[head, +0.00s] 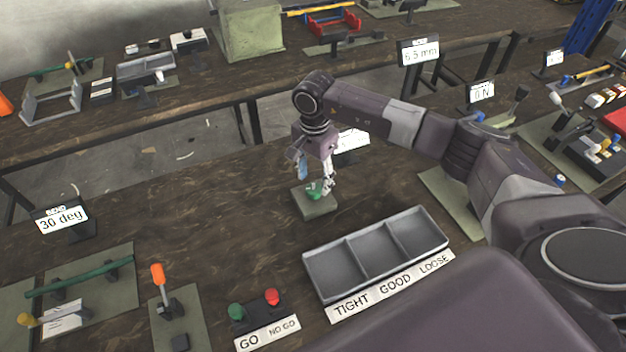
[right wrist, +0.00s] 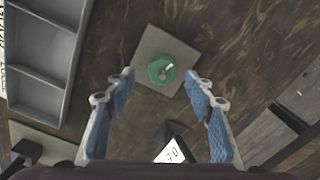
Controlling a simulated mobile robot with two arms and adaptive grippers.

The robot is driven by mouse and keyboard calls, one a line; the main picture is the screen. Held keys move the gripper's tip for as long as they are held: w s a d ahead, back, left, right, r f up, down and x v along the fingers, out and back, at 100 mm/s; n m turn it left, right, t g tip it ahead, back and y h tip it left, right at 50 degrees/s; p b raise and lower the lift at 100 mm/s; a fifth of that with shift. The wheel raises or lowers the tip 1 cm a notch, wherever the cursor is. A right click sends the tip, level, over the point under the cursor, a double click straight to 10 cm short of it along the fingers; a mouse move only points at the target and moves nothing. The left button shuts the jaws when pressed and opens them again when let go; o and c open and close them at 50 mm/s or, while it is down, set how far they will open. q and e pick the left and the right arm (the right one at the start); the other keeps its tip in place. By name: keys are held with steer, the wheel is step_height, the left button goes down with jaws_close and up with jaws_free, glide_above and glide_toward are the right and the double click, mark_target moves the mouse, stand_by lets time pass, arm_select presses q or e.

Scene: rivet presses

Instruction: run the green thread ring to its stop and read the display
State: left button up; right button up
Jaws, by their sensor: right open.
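The green thread ring (head: 316,188) sits on a small grey-green block (head: 318,208) on the brown table. It also shows in the right wrist view as a green disc (right wrist: 161,71) with a light mark, on a square plate (right wrist: 150,43). My right gripper (head: 316,176) points down just above the ring. In the right wrist view its blue-padded fingers (right wrist: 162,88) are apart, with nothing between them. A display (head: 350,143) stands behind the gripper, mostly hidden by my arm. A display edge also shows in the right wrist view (right wrist: 173,150). My left gripper is not in view.
A grey three-part tray (head: 317,273) labelled TIGHT, GOOD, LOOSE lies in front of the block. Green and red buttons (head: 254,305) stand by GO and NO GO labels. A "30 deg" display (head: 63,218) is at left. The table left of the block is clear.

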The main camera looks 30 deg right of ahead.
mark_target(313, 188)
step_height(313, 188, down, 3)
steer(key=shift+w+f+p, duration=0.1)
steer(key=shift+w+p, duration=0.05)
steer(key=shift+p, duration=0.2)
steer(key=shift+w+f, duration=0.1)
steer(key=shift+f, duration=0.1)
steer(key=shift+c, duration=0.3)
steer(key=c, duration=1.1)
steer(key=shift+f+m+b, duration=0.1)
steer(key=shift+m+b, duration=1.5)
steer(key=shift+m, duration=0.4)
steer(key=m+b, duration=0.3)
steer(key=m, duration=0.3)
steer(key=shift+b, duration=0.35)
steer(key=m+b, duration=0.2)
steer(key=m, duration=0.4)
steer(key=shift+m+b, duration=0.3)
arm_select(q)
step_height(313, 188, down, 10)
steer(key=b, duration=0.1)
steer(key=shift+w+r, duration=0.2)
arm_select(e)
steer(key=m, duration=0.5)
steer(key=shift+r, duration=0.2)
